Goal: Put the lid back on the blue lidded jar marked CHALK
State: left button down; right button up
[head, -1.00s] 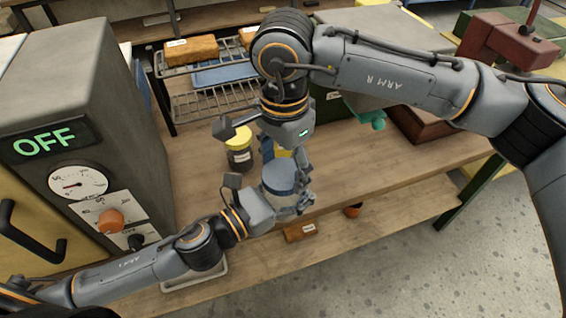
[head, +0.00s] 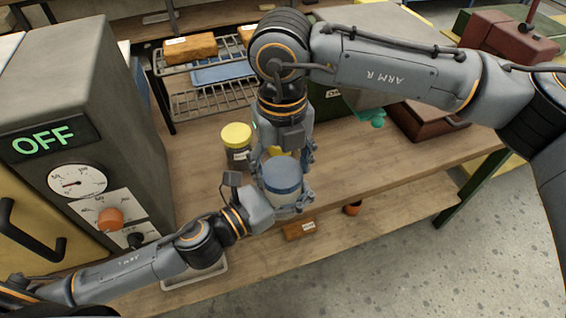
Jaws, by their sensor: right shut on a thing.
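The jar (head: 284,201) has a pale body and stands upright near the bench's front edge. Its marking cannot be read. The blue lid (head: 282,174) is on top of the jar, level or nearly so; I cannot tell whether it is fully seated. My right gripper (head: 283,172) comes down from above and is shut on the lid, with a finger on either side. My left gripper (head: 288,205) reaches in low from the left and appears shut around the jar's body. Its fingers are partly hidden by the jar.
A dark jar with a yellow lid (head: 237,142) stands behind to the left. Another yellow item (head: 279,151) is partly hidden by my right gripper. A wire rack (head: 212,98) is at the back, and an OFF-marked machine (head: 85,120) at left. The bench right of the jar is clear.

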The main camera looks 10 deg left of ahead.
jog(key=shift+m, duration=0.7)
jog(key=o, duration=0.8)
jog(key=shift+r, duration=2.3)
jog(key=shift+c, duration=0.3)
jog(key=shift+n, duration=0.3)
